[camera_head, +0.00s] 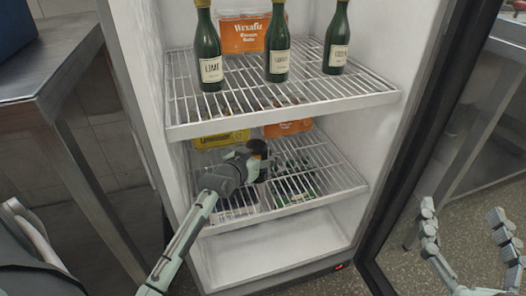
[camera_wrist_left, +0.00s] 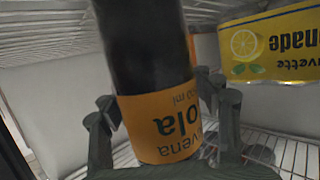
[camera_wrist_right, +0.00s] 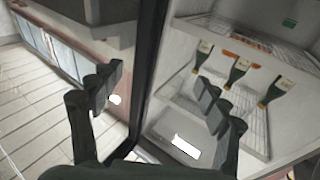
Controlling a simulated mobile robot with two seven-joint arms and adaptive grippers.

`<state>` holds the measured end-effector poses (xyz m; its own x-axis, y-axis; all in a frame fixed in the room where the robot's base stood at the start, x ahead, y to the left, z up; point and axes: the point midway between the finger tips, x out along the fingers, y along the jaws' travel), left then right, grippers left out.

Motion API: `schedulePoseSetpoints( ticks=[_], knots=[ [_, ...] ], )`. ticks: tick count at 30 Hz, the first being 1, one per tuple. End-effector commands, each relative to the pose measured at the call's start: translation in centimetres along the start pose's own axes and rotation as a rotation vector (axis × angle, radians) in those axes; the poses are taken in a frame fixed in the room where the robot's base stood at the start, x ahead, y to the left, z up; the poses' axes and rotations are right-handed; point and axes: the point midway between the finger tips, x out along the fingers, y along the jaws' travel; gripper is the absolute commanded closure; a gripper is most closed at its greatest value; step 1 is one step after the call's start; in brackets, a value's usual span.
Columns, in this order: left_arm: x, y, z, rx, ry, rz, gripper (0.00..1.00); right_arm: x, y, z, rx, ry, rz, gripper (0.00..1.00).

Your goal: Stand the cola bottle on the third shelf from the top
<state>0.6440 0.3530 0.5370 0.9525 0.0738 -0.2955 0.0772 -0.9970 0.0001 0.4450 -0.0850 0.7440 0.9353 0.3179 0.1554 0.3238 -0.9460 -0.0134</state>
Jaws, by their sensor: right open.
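The cola bottle (camera_wrist_left: 160,125) is dark with an orange label and fills the middle of the left wrist view. My left gripper (camera_wrist_left: 160,112) has a finger on each side of it, at the label, and looks shut on it. In the head view, my left gripper (camera_head: 262,165) reaches into the fridge over the lower wire shelf (camera_head: 345,180); the dark bottle top (camera_head: 258,148) shows beside it. Whether its base touches the shelf is hidden. My right gripper (camera_head: 463,222) is open and empty outside the fridge, at the right; it also shows in the right wrist view (camera_wrist_right: 160,95).
The upper wire shelf (camera_head: 320,98) holds three green bottles (camera_head: 208,50) and an orange pack (camera_head: 240,33). A yellow lemonade pack (camera_head: 220,140) and another orange pack (camera_head: 288,128) stand behind the gripper. A steel table (camera_head: 60,60) is at the left.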

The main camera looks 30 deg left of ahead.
Motion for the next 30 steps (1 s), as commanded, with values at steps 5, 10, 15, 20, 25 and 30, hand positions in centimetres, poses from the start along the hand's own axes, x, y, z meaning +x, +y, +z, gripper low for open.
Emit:
schedulePoseSetpoints(
  ticks=[5, 10, 15, 20, 25, 30],
  knots=[
    [0.0, 0.0, 0.0, 0.000, 0.000, 0.000, 0.31, 0.0, 0.0, 0.0, 0.000, 0.000, 0.000, 0.24],
    [0.0, 0.0, 0.0, 0.000, 0.000, 0.000, 0.31, 0.0, 0.0, 0.0, 0.000, 0.000, 0.000, 0.24],
    [-1.2, 0.0, -0.2, 0.001, -0.002, 0.000, 0.31, 0.0, 0.5, 1.0, -0.010, -0.054, 0.010, 0.24],
    [-4.4, 0.0, -0.2, 0.001, -0.003, 0.000, 0.31, -0.5, 1.8, 3.7, -0.032, -0.193, 0.033, 0.24],
    [-8.1, 0.0, -0.3, 0.001, -0.003, 0.000, 0.31, -1.5, 3.2, 6.6, -0.051, -0.339, 0.060, 0.24],
    [-10.8, 0.0, -0.2, 0.001, -0.002, -0.001, 0.31, -2.4, 4.1, 8.4, -0.062, -0.436, 0.079, 0.24]
  ],
)
